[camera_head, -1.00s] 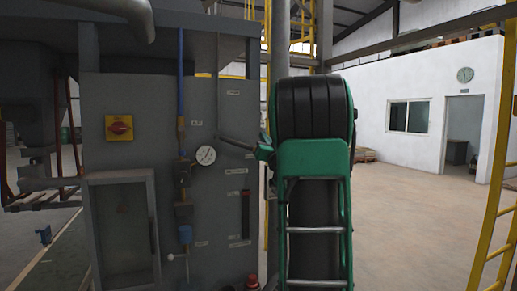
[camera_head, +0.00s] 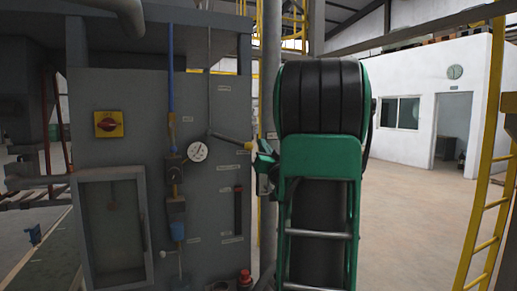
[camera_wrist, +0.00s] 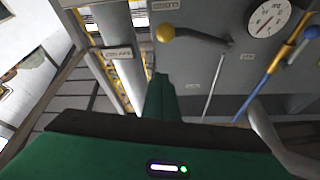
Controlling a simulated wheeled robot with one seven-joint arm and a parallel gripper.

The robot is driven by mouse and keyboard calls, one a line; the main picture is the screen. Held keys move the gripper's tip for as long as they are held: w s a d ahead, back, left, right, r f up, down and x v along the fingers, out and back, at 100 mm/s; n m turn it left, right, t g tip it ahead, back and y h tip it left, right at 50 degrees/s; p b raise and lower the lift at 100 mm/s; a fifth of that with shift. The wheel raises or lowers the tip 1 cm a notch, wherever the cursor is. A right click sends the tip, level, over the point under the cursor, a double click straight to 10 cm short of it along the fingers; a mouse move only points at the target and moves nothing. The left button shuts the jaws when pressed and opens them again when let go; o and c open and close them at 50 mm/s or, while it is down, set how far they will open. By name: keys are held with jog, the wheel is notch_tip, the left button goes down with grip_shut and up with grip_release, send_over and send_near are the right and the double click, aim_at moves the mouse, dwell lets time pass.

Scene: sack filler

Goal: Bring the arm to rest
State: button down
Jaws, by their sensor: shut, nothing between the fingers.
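My gripper (camera_head: 262,160) is green and shows in the head view at the left side of my green and black arm. In the wrist view its shut, empty fingers (camera_wrist: 160,100) point at the grey panel. A dark lever (camera_head: 226,138) with a yellow knob sticks out from the panel just left of and above the gripper. In the wrist view the lever (camera_wrist: 200,37) and its yellow knob (camera_wrist: 166,32) are beyond the fingertips, with a visible gap in the picture. My arm hides part of the scene behind it.
The grey cabinet (camera_head: 110,155) carries a round gauge (camera_head: 197,151), a red and yellow switch (camera_head: 109,124) and a blue pipe (camera_head: 171,80). A grey post (camera_head: 270,60) stands behind my arm. A yellow ladder (camera_head: 482,200) is at the right. Open floor (camera_head: 410,220) lies between.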

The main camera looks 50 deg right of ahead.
dwell(0.3)
jog(key=w+a+f+n+g+y, duration=0.35)
jog(key=w+a+f+y, duration=0.2)
jog(key=a+f, duration=0.45)
jog(key=s+a+f+n+g+y, duration=0.1)
jog(key=s+a+f+g+y, duration=0.1)
jog(key=a+f, duration=0.25)
jog(key=s+a+f+n+g+y, duration=0.1)
jog(key=s+a+f+g+y, duration=0.15)
jog(key=f, duration=0.35)
jog(key=s+a+f+g, duration=0.3)
jog(key=s+a+f, duration=0.1)
jog(key=s, duration=0.4)
jog(key=s+a+f+m+g+y, duration=0.1)
jog(key=s+a+f+g, duration=0.3)
jog(key=s, duration=0.5)
jog(key=s+a+f+m+g+y, duration=0.1)
jog(key=s+a+f+g, duration=0.3)
jog(key=s, duration=0.5)
jog(key=shift+s+a, duration=0.2)
jog(key=shift+a, duration=0.5)
